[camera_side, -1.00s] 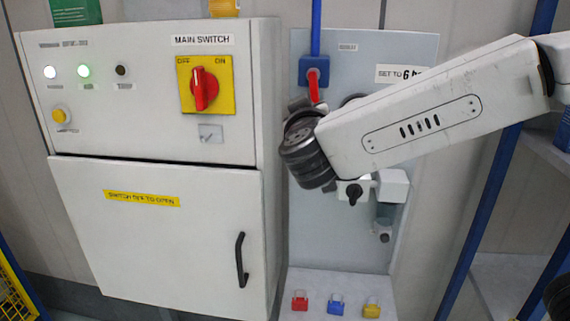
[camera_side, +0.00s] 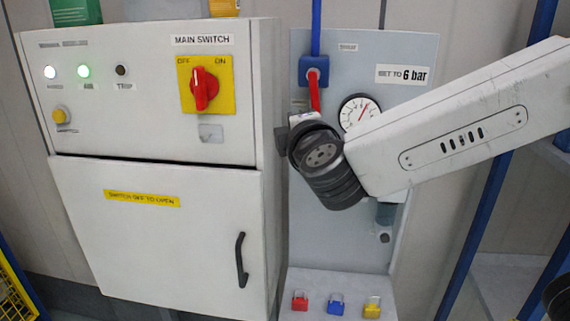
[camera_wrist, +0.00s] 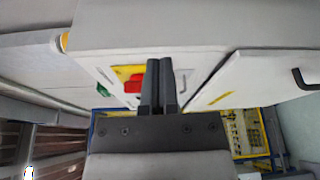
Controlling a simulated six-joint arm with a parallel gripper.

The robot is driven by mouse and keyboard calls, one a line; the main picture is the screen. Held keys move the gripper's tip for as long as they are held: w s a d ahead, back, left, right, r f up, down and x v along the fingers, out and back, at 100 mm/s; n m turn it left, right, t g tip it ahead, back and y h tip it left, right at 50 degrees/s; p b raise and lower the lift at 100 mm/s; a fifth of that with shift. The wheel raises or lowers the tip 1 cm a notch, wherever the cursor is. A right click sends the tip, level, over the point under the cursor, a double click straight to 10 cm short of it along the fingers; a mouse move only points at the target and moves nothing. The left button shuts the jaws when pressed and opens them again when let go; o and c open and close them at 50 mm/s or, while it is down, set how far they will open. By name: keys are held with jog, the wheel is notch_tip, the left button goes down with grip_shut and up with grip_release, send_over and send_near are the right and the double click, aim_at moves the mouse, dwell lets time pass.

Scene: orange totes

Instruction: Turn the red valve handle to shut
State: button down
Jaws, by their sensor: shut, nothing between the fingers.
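The red valve handle (camera_side: 315,92) hangs down from the blue valve body (camera_side: 313,70) on the grey panel in the side view. It lies in line with the blue pipe (camera_side: 316,28) above. My wrist is just below the handle's lower end; whether they touch cannot be told. My gripper (camera_wrist: 160,64) is shut and empty in the wrist view, its fingers pointing toward the white cabinet. In the side view its fingers are mostly hidden by my wrist. The valve handle cannot be made out in the wrist view.
The white cabinet (camera_side: 150,240) stands left of the panel, with a red main switch (camera_side: 203,88) on a yellow plate. A round gauge (camera_side: 357,110) is right of the handle, partly behind my arm. Several small padlocks (camera_side: 337,306) stand on the ledge below.

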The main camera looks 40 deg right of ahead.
aim_at(315, 92)
jog(key=shift+w, duration=0.1)
jog(key=w+d, duration=0.6)
jog(key=d, duration=0.1)
dwell(1.1)
